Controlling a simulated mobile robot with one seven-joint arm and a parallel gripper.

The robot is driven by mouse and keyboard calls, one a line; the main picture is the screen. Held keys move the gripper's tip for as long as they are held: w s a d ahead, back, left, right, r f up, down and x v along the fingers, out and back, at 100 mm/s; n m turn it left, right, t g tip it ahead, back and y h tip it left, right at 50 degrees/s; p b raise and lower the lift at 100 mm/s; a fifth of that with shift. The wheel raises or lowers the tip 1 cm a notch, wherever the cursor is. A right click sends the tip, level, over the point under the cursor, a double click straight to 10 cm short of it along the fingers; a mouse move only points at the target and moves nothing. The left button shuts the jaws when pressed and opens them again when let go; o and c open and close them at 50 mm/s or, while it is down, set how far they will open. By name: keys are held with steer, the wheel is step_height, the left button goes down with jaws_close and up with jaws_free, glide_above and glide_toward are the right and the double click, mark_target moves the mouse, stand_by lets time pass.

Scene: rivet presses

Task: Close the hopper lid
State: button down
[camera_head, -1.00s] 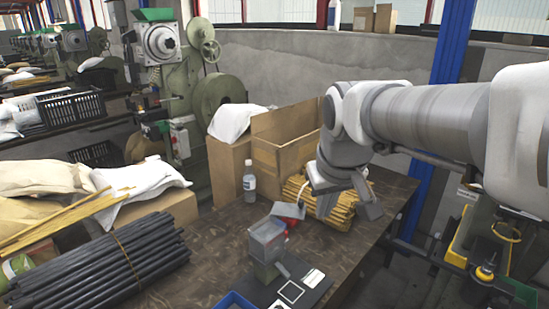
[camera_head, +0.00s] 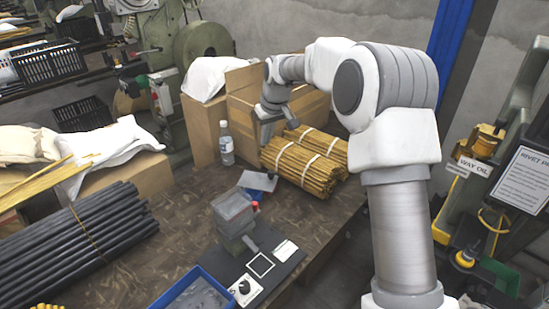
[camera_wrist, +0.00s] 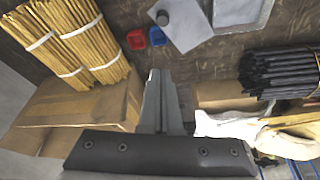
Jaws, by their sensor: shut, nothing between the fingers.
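The hopper is a grey metal box (camera_head: 232,207) on a stand on the workbench. Its lid, a flat grey plate (camera_head: 258,181), is open and slopes out from the hopper's far side. In the wrist view, the lid (camera_wrist: 186,25) lies ahead of the fingers, and part of the hopper (camera_wrist: 240,10) is cut off by the top edge. My gripper (camera_head: 262,140) is above the bench beyond the lid, near the cardboard box, apart from the lid. In the wrist view, its fingers (camera_wrist: 163,75) are together and empty.
A bottle (camera_head: 226,143) stands left of my gripper. Bundled yellow sticks (camera_head: 303,165) lie to its right, with an open cardboard box (camera_head: 245,100) behind. Black rods (camera_head: 75,245) lie at left; a blue tray (camera_head: 190,290) is in front.

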glide_toward(258, 177)
steer(key=shift+w+d+f, duration=0.25)
steer(key=shift+w+f, duration=0.35)
steer(key=shift+f, duration=0.2)
steer(key=shift+w+d+f, duration=0.25)
steer(key=shift+w+f, duration=0.3)
steer(key=shift+f, duration=0.3)
steer(key=shift+w+d+f, duration=0.3)
steer(key=shift+w+f, duration=0.3)
steer(key=shift+f, duration=0.2)
